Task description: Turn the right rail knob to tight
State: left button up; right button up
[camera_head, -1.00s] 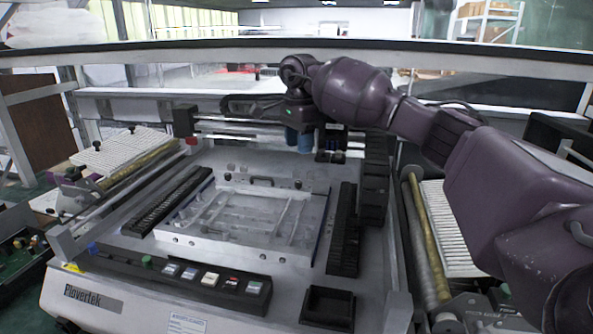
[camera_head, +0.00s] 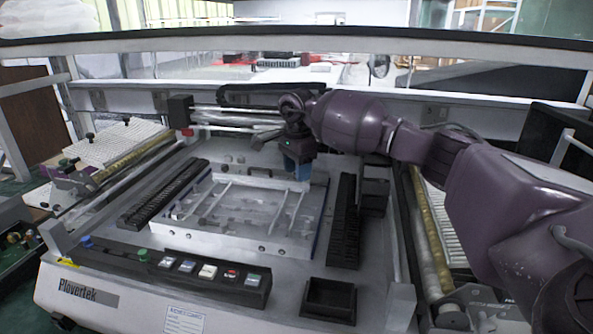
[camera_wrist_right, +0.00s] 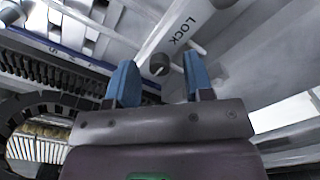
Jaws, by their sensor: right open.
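A small dark round knob (camera_wrist_right: 159,64) sits on a pale rail in the right wrist view, next to the printed word LOCK (camera_wrist_right: 185,31). My right gripper (camera_wrist_right: 160,82) is open, and its two blue fingertips point toward the knob from either side. I cannot tell whether they touch it. In the head view, my right gripper (camera_head: 297,168) reaches down at the back right of the pale fixture frame (camera_head: 240,243). The knob is not clear there, as the gripper covers that area. My left gripper is not in view.
A black slotted strip (camera_head: 345,225) runs along the fixture's right side and another (camera_head: 165,195) along its left. A button panel (camera_head: 185,270) and a black square tray (camera_head: 328,300) are at the front. A horizontal bar (camera_head: 235,120) crosses behind.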

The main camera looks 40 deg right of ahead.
jog(key=shift+f, duration=0.1)
grip_shut()
dwell(0.3)
